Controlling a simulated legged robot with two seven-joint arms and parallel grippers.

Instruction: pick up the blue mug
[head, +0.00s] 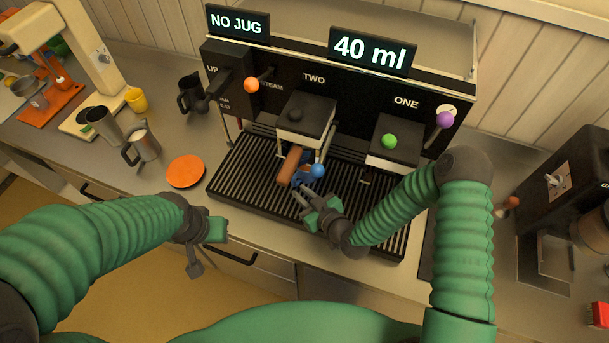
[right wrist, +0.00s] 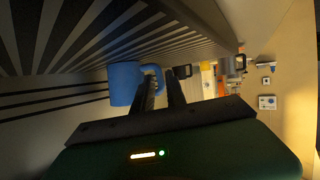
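The blue mug (head: 302,181) stands on the slatted drip tray of the coffee machine, below the group marked TWO. A brown handle and a blue ball hide part of it in the head view. In the right wrist view the mug (right wrist: 122,83) shows with its handle towards my fingers. My right gripper (head: 301,196) is at the mug's near side, and its two fingers (right wrist: 161,78) are apart. The handle's outer part appears at or between the fingertips; I cannot tell if they touch it. My left gripper (head: 205,252) is away from the mug, in front of the counter edge; its opening is unclear.
The drip tray (head: 240,178) spans the machine's front. The brown handle (head: 289,163) and blue ball (head: 317,170) sit close above the mug. An orange disc (head: 185,171), metal jugs (head: 143,146) and a yellow cup (head: 136,100) stand left. A grinder (head: 565,190) stands right.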

